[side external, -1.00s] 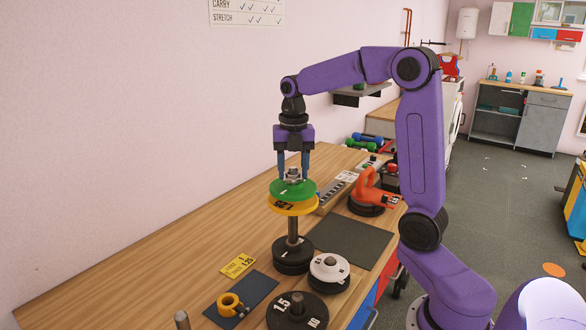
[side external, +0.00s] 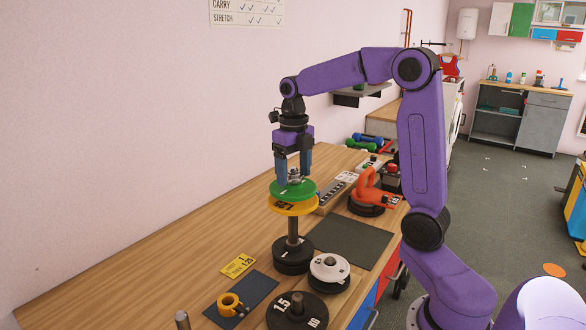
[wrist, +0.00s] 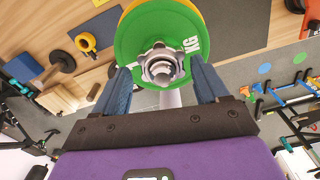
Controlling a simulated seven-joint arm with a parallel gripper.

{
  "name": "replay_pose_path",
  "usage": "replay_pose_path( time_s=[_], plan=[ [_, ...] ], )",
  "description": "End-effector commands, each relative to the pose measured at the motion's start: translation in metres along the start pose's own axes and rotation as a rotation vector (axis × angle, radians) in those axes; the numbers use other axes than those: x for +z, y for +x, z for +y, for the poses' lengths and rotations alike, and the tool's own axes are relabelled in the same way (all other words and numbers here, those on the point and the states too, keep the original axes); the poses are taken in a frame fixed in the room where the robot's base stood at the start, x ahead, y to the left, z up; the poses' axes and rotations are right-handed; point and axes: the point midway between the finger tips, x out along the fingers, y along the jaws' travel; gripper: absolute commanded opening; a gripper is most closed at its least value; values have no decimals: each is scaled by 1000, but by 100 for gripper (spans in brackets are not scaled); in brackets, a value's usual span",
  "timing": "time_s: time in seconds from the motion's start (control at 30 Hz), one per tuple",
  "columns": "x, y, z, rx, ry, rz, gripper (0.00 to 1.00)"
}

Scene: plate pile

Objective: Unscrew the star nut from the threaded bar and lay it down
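The grey metal star nut (side external: 295,178) sits on top of the threaded bar (side external: 293,230), above a green plate (side external: 304,190) and a yellow plate (side external: 292,208). In the wrist view the nut (wrist: 160,65) is near the middle of the green plate, with the bar's end (wrist: 162,69) showing in its centre. My gripper (side external: 294,180) points down over the nut, and it also shows in the wrist view (wrist: 160,66). Its blue fingers stand on either side of the nut, with gaps between. The gripper is open and empty.
A bare dark mat (side external: 349,243) lies right of the bar. A white plate (side external: 329,267) and dark plates (side external: 297,312) lie in front. A yellow collar (side external: 229,302) lies on a blue-grey mat (side external: 246,293). An orange-handled thing (side external: 371,198) stands behind, right.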

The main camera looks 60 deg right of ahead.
Motion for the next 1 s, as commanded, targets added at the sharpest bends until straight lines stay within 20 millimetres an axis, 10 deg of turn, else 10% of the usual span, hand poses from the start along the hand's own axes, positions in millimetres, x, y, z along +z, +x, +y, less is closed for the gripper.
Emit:
replay_pose_path(
  time_s=[0.47,1.0],
  plan=[
    [3,-1,-2,-3,25,-10,75],
    [3,-2,-3,0,639,-13,75]
  ],
)
